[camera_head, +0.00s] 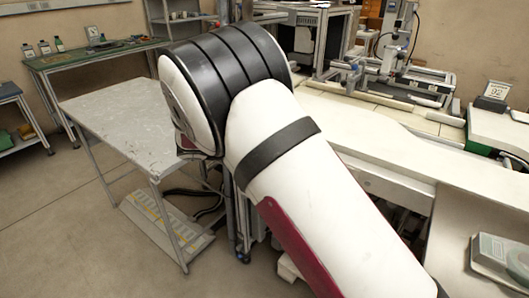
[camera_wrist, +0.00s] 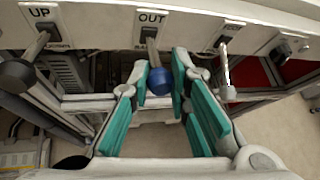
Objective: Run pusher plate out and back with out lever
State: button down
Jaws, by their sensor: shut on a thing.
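The out lever (camera_wrist: 152,52) hangs from a pale panel under an "OUT" label in the wrist view. Its blue ball knob (camera_wrist: 160,81) sits between the teal pads of my gripper (camera_wrist: 161,75). My gripper is shut on the knob. My arm fills the middle of the head view and hides the gripper and the levers there. I cannot single out the pusher plate in either view.
The "UP" lever (camera_wrist: 28,62) is left of the out lever; another lever (camera_wrist: 224,68) and a dark knob (camera_wrist: 283,52) are to the right. In the head view, a grey table (camera_head: 125,115) stands left and a long white bench (camera_head: 400,150) right.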

jog(key=shift+w+d+r+g+y+p, duration=0.1)
jog(key=shift+r+g+y+p, duration=0.4)
jog(key=shift+g+p, duration=0.1)
jog(key=c, duration=1.5)
grip_release()
jog(key=shift+o, duration=0.2)
jog(key=v, duration=1.2)
